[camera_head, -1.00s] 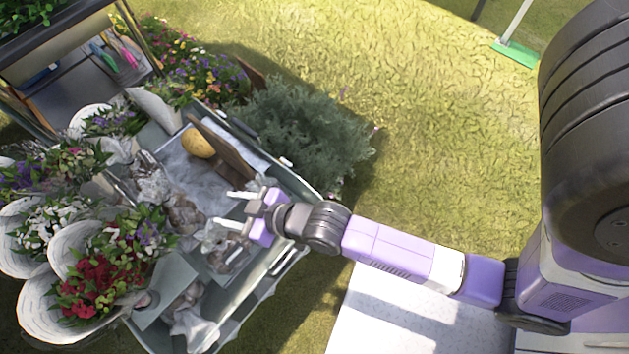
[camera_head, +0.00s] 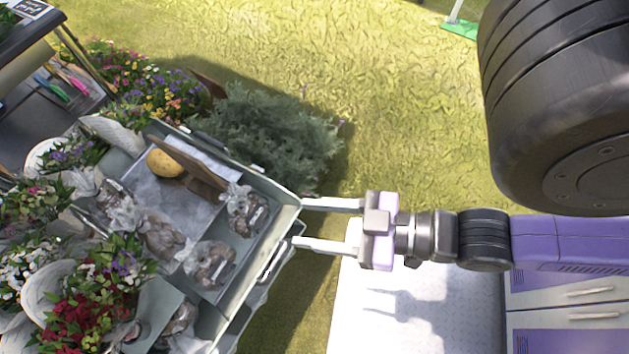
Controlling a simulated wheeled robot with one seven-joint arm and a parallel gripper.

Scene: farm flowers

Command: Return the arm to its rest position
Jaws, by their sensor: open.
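My gripper (camera_head: 298,223) is open, with its two pale fingers spread and pointing left. Nothing is between the fingers. The fingertips are at the right edge of the grey display cart (camera_head: 285,212) in the picture; I cannot tell whether they touch it or hover above it. My purple and dark grey arm runs from the gripper to the right side, and a large dark arm joint fills the upper right.
The cart holds bagged brown goods (camera_head: 212,264), a yellow potato-like item (camera_head: 165,163) beside a wooden board (camera_head: 190,165), and wrapped bouquets (camera_head: 75,292). A green bush (camera_head: 265,130) stands behind the cart. Open grass (camera_head: 400,110) lies at upper middle, with a green broom (camera_head: 460,29).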

